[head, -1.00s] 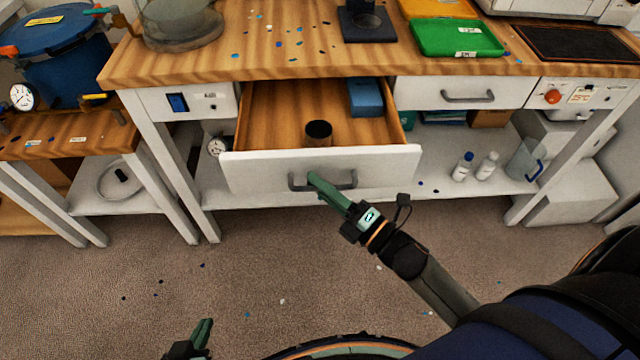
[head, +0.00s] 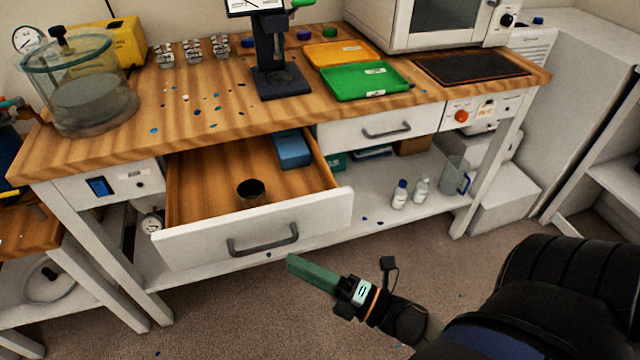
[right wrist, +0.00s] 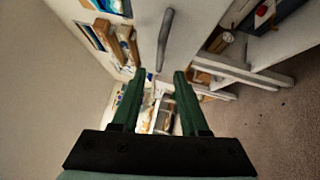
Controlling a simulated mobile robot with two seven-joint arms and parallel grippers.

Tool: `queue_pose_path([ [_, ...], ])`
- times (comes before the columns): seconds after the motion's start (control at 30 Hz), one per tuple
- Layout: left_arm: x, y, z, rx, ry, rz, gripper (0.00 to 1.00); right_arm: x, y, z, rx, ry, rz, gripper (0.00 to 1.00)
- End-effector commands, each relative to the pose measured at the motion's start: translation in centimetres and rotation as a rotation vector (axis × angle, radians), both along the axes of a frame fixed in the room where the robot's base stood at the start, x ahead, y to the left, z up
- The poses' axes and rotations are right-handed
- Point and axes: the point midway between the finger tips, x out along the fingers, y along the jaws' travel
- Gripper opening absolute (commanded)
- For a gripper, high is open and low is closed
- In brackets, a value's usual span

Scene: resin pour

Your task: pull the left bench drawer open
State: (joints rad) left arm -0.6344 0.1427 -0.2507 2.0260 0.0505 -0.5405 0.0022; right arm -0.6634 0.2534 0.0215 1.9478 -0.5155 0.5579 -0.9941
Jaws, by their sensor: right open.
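The left bench drawer (head: 320,216) is pulled well out, with its wooden inside showing. It holds a dark-topped round cup (head: 251,192) and a blue box (head: 292,150). Its grey bar handle (head: 263,242) is on the white front. My right gripper (head: 296,262) is just right of and below the handle, apart from it. In the right wrist view, the two green fingers of my right gripper (right wrist: 160,98) are spread with nothing between them, and the handle (right wrist: 165,38) is ahead of the fingertips. My left gripper is not in the head view now.
The right bench drawer (head: 345,134) is shut. Bottles (head: 400,195) and a clear jug (head: 455,177) stand on the lower shelf. A glass chamber (head: 85,90), a dark stand (head: 282,82) and green tray (head: 365,82) are on the bench.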

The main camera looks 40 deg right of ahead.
Motion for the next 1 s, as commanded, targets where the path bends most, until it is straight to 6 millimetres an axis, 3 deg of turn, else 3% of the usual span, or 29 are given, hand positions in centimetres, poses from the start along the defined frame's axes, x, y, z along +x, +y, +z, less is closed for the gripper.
queue_pose_path([
  [0.1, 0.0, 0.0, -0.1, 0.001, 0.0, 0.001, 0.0, -1.9, -0.9, -0.4, -0.001, 0.004, -0.001, 0.44],
  [0.3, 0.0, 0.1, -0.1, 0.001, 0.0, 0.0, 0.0, -3.5, -1.7, -0.5, 0.0, 0.001, -0.002, 0.44],
  [1.0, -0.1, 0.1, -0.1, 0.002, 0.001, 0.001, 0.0, -3.2, -1.8, -0.8, 0.046, 0.037, -0.021, 0.44],
])
